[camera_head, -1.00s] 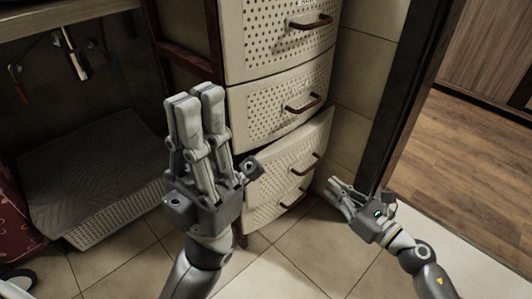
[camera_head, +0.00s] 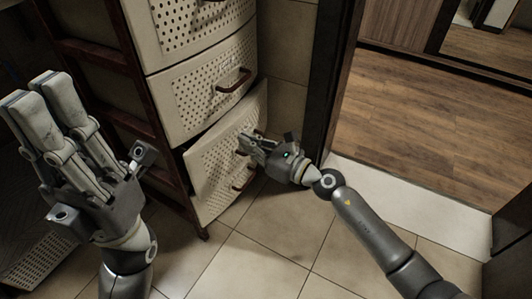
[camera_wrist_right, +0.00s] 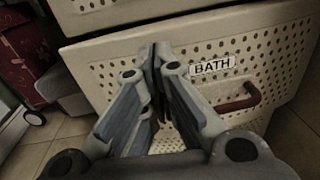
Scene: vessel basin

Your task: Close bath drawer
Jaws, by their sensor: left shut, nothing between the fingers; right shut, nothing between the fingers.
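The bath drawer (camera_head: 222,150) is a cream, perforated drawer low in the cabinet; its front juts out at an angle, with a dark gap above it. In the right wrist view, its front (camera_wrist_right: 185,75) carries a "BATH" label (camera_wrist_right: 212,65) and a red-brown handle (camera_wrist_right: 240,98). My right gripper (camera_head: 243,142) is shut and empty in front of the drawer, near the handle. In the right wrist view, its fingertips (camera_wrist_right: 155,50) overlap the drawer front left of the label; contact cannot be told. My left gripper (camera_head: 32,95) is shut and empty, left of the cabinet.
More perforated drawers stand above, including one just over the gap (camera_head: 205,85). A dark red-brown frame (camera_head: 105,55) borders the cabinet. A dark door post (camera_head: 325,90) stands to the right, with wood floor (camera_head: 430,115) beyond. Tiled floor (camera_head: 245,265) in front is clear.

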